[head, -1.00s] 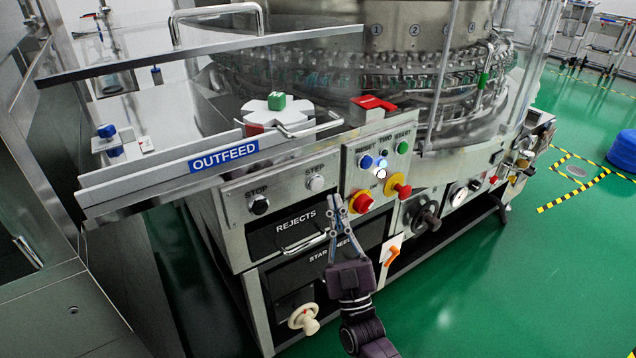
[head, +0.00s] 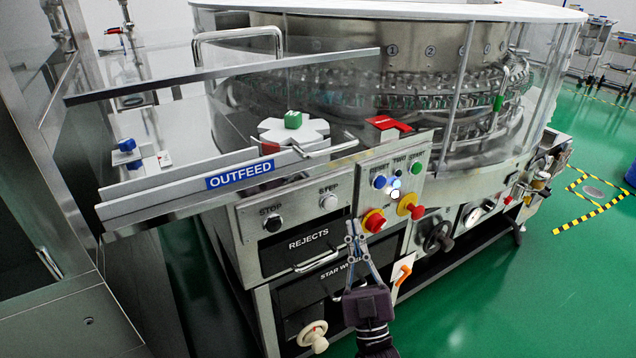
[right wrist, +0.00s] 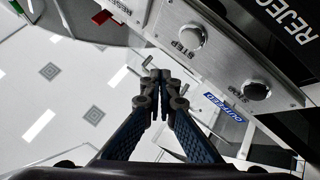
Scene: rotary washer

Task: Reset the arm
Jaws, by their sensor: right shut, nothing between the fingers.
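My right gripper (head: 353,232) is in front of the rotary washer's control panel in the head view, pointing up, with its fingers shut and nothing between them. It overlaps the area just below the red knob (head: 373,221) and right of the REJECTS drawer (head: 290,246); whether it touches the panel I cannot tell. In the right wrist view the shut fingertips (right wrist: 160,82) lie near the silver STEP button (right wrist: 192,37) and the OUTFEED label (right wrist: 226,106). The panel also has a blue RESET button (head: 379,182) and a green START button (head: 416,168). My left gripper is out of view.
The OUTFEED rail (head: 150,197) juts out at the left. A red-and-yellow knob (head: 410,206), an orange-handled switch (head: 404,271), a black handwheel (head: 437,236) and a cream knob (head: 313,336) stick out of the front. Green floor (head: 520,310) is clear at the right.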

